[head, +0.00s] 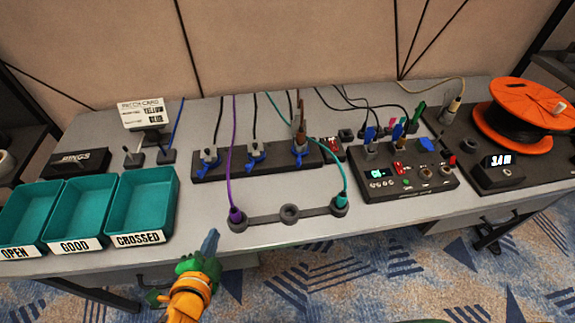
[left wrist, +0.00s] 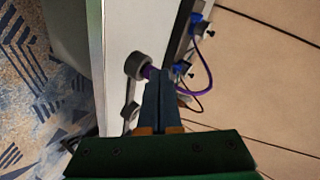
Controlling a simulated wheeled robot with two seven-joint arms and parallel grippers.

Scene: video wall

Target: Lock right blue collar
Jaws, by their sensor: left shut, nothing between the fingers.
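Three grey connectors with blue collars stand on a black strip (head: 236,166) at the back of the table. My left gripper (head: 212,236) is shut and empty near the table's front edge, well left of and in front of the right collar. My right gripper is not visible.
A grey bar with round sockets (head: 264,219) holds the purple plug (head: 236,215) and a teal plug (head: 340,198). Teal trays (head: 173,205) stand at left. A control box (head: 410,187) and an orange reel (head: 526,121) stand at right. Cables arch behind the strip.

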